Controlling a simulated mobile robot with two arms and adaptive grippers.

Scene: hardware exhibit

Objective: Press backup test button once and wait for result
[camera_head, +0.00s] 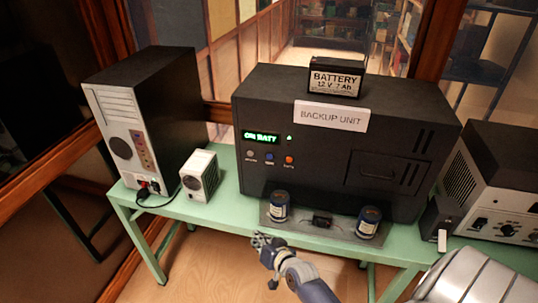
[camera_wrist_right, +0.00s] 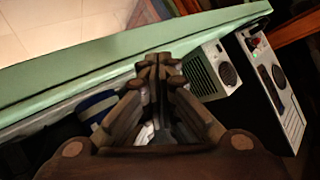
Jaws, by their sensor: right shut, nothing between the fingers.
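The backup unit (camera_head: 395,140) is a large black box on the green table, with a white "BACKUP UNIT" label on top. Its green lit display (camera_head: 262,138) seems to read "ON BATT", with a small green light beside it. Below are a grey button (camera_head: 250,154), a blue button (camera_head: 269,157) and an orange button (camera_head: 289,160); their small labels are unreadable. My right gripper (camera_head: 260,240) is shut and empty, low in front of the table, apart from the buttons. Its closed fingertips show in the right wrist view (camera_wrist_right: 158,62). My left gripper is out of view.
A battery (camera_head: 335,80) sits on top. A small white box (camera_head: 199,176) and a computer tower (camera_head: 150,110) stand left. A grey device (camera_head: 490,190) stands right. The green table edge (camera_head: 225,215) is close.

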